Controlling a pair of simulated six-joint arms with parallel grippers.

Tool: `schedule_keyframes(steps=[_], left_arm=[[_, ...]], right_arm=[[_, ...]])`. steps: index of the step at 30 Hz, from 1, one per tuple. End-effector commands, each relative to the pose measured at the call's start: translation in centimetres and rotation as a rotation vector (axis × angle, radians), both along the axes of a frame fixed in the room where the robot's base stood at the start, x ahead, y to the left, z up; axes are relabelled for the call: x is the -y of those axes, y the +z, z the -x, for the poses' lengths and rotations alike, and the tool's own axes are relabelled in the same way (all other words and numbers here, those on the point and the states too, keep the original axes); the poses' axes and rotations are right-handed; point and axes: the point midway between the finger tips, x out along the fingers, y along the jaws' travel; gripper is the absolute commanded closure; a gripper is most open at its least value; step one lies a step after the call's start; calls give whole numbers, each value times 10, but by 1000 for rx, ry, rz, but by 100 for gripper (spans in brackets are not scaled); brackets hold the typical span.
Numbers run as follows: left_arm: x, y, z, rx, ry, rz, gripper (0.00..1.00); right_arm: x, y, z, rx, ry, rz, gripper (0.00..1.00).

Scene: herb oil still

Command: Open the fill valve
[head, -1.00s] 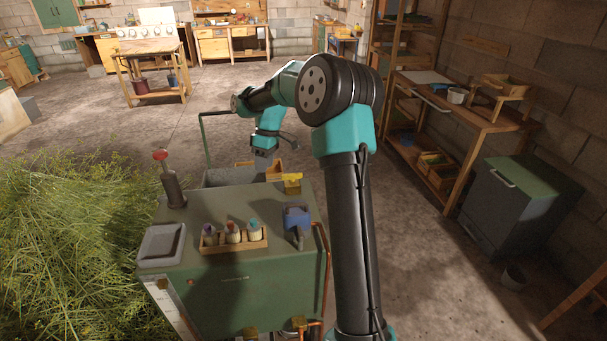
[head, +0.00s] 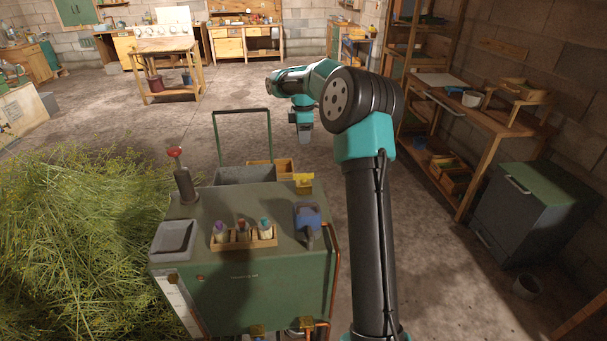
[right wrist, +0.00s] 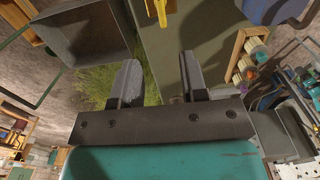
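The green cabinet (head: 240,290) stands in front of me. I cannot tell for sure which part is the fill valve. A yellow fitting (head: 303,182) sits at the back right of the cabinet top and shows at the top of the right wrist view (right wrist: 160,10). A red knob (head: 174,152) tops a dark cylinder at the back left. Brass fittings on copper pipe (head: 306,325) show at the bottom edge. My right gripper (head: 304,137) hangs beyond the cabinet's back right, empty, its fingers apart in the wrist view (right wrist: 160,82). My left gripper is out of view.
On the cabinet top are a grey tray (head: 173,238), a wooden rack of bottles (head: 245,240) and a blue tool (head: 308,218). A grey bin (head: 235,174) stands behind it. Cut herbs (head: 85,235) lie left. Open floor lies behind.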

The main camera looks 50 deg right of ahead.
Motion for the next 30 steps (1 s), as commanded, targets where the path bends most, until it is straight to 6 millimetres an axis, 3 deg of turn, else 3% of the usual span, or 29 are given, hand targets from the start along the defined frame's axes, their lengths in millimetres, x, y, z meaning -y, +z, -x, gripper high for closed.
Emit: schedule_keyframes(steps=[24, 30], left_arm=[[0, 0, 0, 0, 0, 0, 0], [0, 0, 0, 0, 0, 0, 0]], right_arm=[[0, -135, 1, -2, 0, -2, 60], [0, -155, 1, -2, 0, -1, 60]])
